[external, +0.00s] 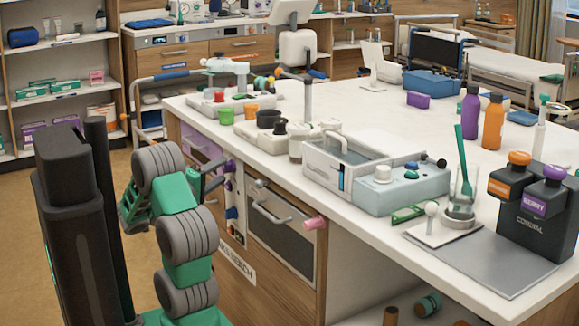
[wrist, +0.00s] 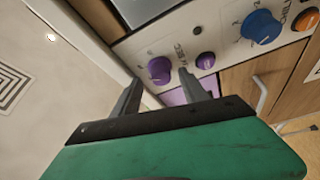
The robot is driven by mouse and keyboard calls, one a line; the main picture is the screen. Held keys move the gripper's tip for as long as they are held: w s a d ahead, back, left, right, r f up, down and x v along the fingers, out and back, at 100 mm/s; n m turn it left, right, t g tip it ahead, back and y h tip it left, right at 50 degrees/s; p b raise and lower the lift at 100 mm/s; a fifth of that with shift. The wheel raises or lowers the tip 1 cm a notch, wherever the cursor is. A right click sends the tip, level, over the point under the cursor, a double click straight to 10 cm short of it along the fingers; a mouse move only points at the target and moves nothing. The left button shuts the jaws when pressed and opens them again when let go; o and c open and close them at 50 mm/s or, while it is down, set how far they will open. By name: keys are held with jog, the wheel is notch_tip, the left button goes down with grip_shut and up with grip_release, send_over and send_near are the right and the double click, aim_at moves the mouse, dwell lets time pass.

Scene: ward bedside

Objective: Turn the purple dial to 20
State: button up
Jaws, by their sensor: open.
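The purple dial (wrist: 160,70) sits on a pale control panel (wrist: 228,48) in the wrist view, with small marks around it too small to read. My gripper (wrist: 160,80) is open, and its two dark fingers point at the panel on either side of the purple dial, with nothing held. I cannot tell whether the fingertips touch it. In the external view, my gripper (external: 212,177) is at the left front of the counter, close to the purple dial (external: 228,166). The dial's setting cannot be read.
A purple button (wrist: 205,60) is right beside the dial, near my right finger. A blue dial (wrist: 260,27) and an orange button (wrist: 304,19) are farther along the panel. An oven door with a handle (external: 274,210) and a pink knob (external: 315,222) are to the right.

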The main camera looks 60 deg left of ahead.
jog(key=shift+s+d+f+b, duration=0.25)
jog(key=shift+s+f+b, duration=0.25)
jog(key=shift+f+b, duration=0.15)
jog(key=s+b, duration=0.1)
jog(key=b, duration=0.2)
jog(key=shift+d, duration=0.1)
notch_tip(320, 180, up, 8)
jog(key=s+p, duration=0.1)
jog(key=shift+d+f, duration=0.15)
jog(key=shift+d, duration=0.15)
jog(key=shift+s, duration=0.1)
